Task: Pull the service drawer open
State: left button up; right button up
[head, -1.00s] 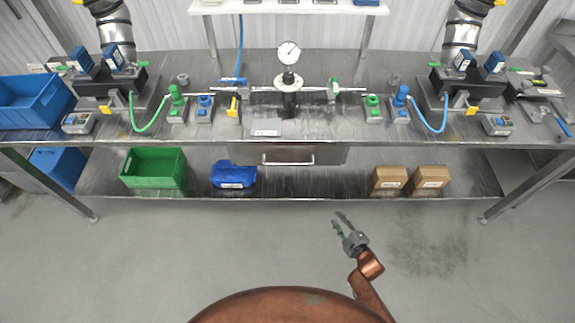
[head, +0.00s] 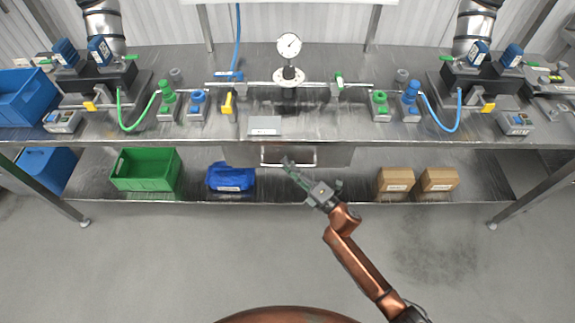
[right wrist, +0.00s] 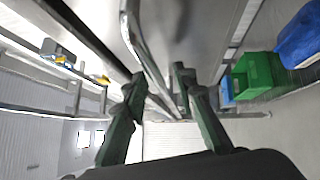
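The service drawer (head: 336,157) is a grey metal front under the middle of the worktop, and it looks shut. Its bar handle (head: 270,164) shows at the front. My right gripper (head: 288,161) is at the middle of the handle in the head view, partly covering it. In the right wrist view the gripper (right wrist: 157,80) has its two green fingers apart, and the handle (right wrist: 137,40) runs into the gap between them. Whether a finger touches the handle I cannot tell. My left gripper is in neither view.
The steel worktop (head: 320,128) carries valves, hoses and a pressure gauge (head: 289,44). The floor in front is clear.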

jog(key=shift+w+a, duration=0.3)
jog(key=shift+a, duration=0.05)
jog(key=shift+c, duration=0.3)
grip_shut()
